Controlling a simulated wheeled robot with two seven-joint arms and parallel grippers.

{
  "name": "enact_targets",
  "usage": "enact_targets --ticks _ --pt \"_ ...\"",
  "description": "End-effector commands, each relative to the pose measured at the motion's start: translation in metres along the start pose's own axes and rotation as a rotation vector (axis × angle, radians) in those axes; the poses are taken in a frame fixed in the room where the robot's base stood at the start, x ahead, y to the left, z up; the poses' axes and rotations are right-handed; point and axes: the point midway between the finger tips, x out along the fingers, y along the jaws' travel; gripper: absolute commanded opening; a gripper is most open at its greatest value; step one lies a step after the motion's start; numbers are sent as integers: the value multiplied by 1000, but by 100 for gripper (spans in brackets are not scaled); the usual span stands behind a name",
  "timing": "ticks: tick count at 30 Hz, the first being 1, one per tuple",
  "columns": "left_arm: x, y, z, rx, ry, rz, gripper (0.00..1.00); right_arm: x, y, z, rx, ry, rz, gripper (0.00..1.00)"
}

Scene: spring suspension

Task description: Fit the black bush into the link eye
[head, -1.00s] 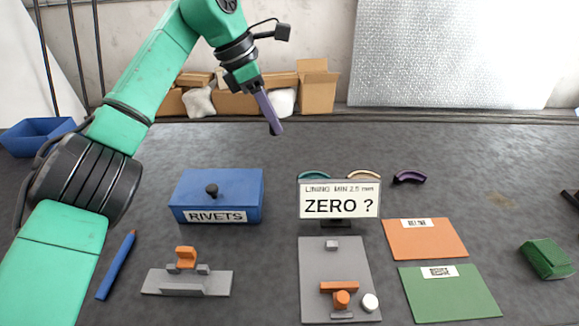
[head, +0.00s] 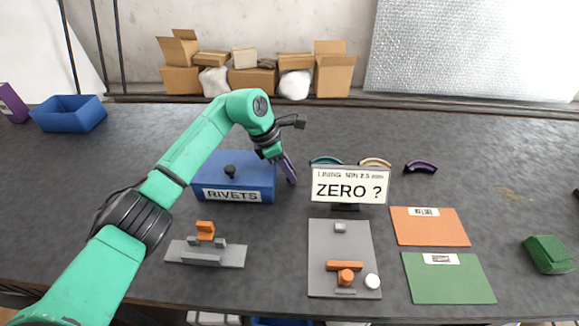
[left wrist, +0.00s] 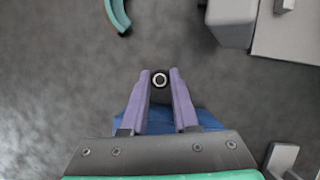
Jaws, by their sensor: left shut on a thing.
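My left gripper (head: 291,180) has purple fingers pointing down beside the right end of the blue RIVETS box. In the left wrist view its fingertips (left wrist: 160,78) are closed on a small dark ring with a pale inner rim, which looks like the black bush (left wrist: 160,80). The bush is too small to make out in the head view. I cannot tell for sure which part is the link eye. A grey plate (head: 325,245) carries an orange bar (head: 345,266), an orange round part and a white cylinder (head: 372,281). My right gripper is not identifiable.
The RIVETS box (head: 215,188) stands left of the ZERO ? sign (head: 348,185). Curved liners, such as the purple one (head: 421,167), lie behind the sign. A grey stand with an orange block (head: 205,230) is front left. Orange (head: 430,232) and green mats (head: 450,282) lie right.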

Motion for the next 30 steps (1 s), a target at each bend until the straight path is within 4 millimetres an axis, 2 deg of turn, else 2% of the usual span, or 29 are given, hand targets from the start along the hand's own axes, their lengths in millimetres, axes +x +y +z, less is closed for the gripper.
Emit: enact_targets --ticks 10,11,12,13,21,25,30 --pt "7 0 -3 1 0 2 0 4 -1 5 0 -8 -2 50" --pt "6 0 -2 1 -1 2 36 3 -1 5 0 -8 -2 50" --pt "5 0 -2 1 -1 2 51 2 -1 5 0 -9 -2 50" --pt "5 0 -2 1 -1 1 58 2 -1 5 0 -9 -2 50" --pt "5 0 -2 1 0 1 58 2 -3 5 0 -9 -4 50" --pt "-3 1 -1 2 -1 3 58 2 -3 5 0 -9 -4 50" --pt "-41 2 -3 1 -1 8 58 16 -4 7 0 -9 -5 50"
